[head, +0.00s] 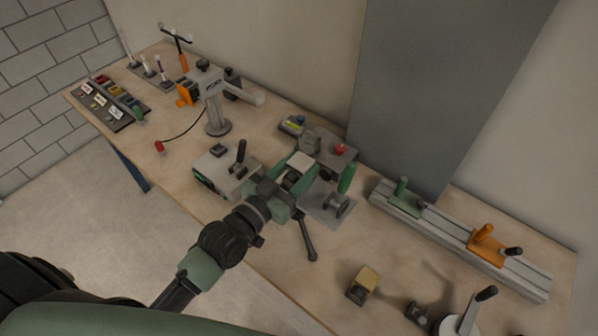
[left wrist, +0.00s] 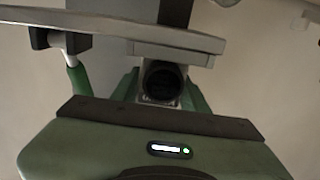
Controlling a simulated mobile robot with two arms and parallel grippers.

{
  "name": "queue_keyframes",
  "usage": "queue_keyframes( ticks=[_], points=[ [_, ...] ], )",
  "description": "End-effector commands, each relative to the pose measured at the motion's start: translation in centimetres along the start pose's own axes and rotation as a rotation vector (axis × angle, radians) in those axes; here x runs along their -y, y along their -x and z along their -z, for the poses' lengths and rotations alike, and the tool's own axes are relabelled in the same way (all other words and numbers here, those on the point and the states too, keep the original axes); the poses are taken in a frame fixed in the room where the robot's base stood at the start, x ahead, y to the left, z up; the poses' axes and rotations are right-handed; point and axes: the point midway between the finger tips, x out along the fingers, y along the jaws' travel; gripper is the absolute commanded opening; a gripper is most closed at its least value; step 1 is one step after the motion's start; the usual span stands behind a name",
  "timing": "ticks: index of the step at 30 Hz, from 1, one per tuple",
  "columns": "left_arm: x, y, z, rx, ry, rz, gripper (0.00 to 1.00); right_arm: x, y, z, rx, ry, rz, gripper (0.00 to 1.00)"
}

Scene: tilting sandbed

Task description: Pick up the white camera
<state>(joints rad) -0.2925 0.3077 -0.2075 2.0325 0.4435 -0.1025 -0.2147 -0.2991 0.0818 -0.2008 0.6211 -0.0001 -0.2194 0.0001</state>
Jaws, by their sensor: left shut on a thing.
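The white camera (head: 302,160) is between the green fingers of my left gripper (head: 293,177), which is shut on it. In the head view its pale top shows, and the gripper hides much of the rest. In the left wrist view the camera's dark round lens (left wrist: 163,82) faces me between the fingers of my left gripper (left wrist: 160,92). The camera is close to a grey plate with a green-handled clamp (head: 346,178). I cannot tell whether it touches anything below. My right gripper is not in view.
A grey box with a black lever (head: 226,172) stands left of the gripper. A machine with a red button (head: 340,150) is behind it. A rail (head: 460,238) with green and orange carriages lies right. A small yellowish block (head: 364,283) is near the front edge.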

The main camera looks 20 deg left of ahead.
Motion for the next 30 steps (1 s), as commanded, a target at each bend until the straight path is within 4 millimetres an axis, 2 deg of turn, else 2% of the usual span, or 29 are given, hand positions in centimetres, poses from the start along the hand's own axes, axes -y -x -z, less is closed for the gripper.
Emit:
queue_keyframes(
  ticks=[8, 14, 17, 24, 30],
  points=[
    [0.0, 0.0, 0.3, -0.005, -0.001, 0.001, 0.00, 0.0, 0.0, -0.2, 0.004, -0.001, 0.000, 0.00],
    [0.0, -0.1, 2.0, -0.008, 0.000, 0.001, 0.00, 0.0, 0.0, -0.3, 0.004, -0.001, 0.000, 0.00],
    [0.0, 0.0, 4.0, -0.011, -0.002, 0.001, 0.00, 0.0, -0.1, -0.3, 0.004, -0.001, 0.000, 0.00],
    [0.0, -0.1, 11.1, -0.014, -0.003, 0.001, 0.00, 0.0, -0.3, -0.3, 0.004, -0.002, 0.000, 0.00],
    [0.0, 0.0, 16.3, -0.014, -0.004, 0.001, 0.00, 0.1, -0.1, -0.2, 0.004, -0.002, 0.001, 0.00]
  ],
)
